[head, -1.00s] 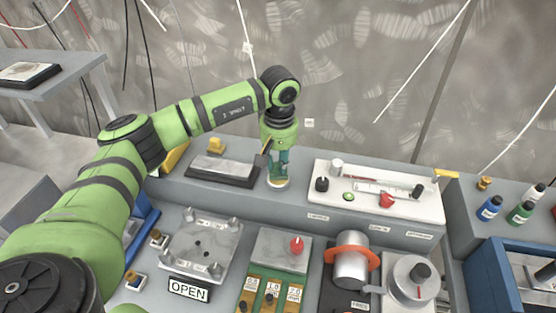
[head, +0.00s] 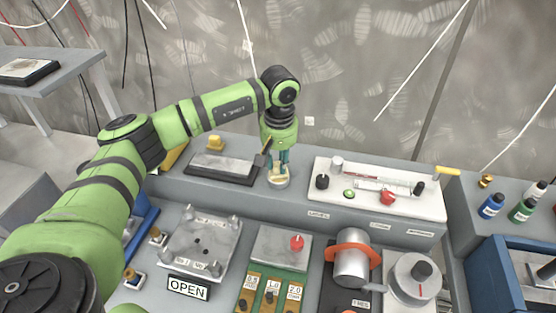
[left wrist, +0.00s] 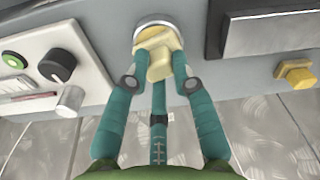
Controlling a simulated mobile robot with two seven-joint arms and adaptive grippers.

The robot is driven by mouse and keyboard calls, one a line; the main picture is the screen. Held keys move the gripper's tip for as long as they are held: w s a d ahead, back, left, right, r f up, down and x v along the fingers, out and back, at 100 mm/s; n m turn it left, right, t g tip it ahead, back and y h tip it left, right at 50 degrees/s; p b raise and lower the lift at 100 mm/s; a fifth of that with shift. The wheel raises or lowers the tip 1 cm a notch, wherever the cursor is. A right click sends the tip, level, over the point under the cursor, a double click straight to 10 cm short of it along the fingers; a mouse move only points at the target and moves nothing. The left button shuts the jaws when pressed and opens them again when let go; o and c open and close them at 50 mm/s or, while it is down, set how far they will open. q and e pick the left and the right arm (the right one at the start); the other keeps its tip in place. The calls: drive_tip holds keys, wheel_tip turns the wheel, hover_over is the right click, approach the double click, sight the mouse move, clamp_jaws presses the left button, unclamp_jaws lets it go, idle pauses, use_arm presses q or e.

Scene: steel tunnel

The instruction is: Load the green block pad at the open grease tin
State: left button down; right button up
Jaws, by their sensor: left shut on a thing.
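My left gripper (head: 281,163) points straight down at the back ledge, its teal fingers shut on a pale cream piece. In the left wrist view the fingers (left wrist: 160,70) close around this cream piece (left wrist: 160,48). Below it is a round, silver-rimmed tin (head: 279,183), which also shows in the left wrist view (left wrist: 152,19). The cream piece is over or partly inside the tin; I cannot tell whether it touches the contents. I cannot make out a green colour on it. My right gripper is not in view.
A dark-framed grey plate (head: 224,167) lies left of the tin, with a yellow knob (head: 215,143) behind. A white panel (head: 330,195) with knobs stands to the right. In front are a clear plate (head: 202,245), an OPEN sign (head: 188,288) and a silver cylinder (head: 351,258).

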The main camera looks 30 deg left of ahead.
sight(278, 164)
use_arm(q)
drive_tip(key=shift+s+f, duration=0.1)
idle(0.3)
drive_tip(key=shift+r+p, duration=0.55)
drive_tip(key=shift+r, duration=0.3)
drive_tip(key=shift+r+p, duration=1.4)
drive_tip(key=shift+r, duration=1.3)
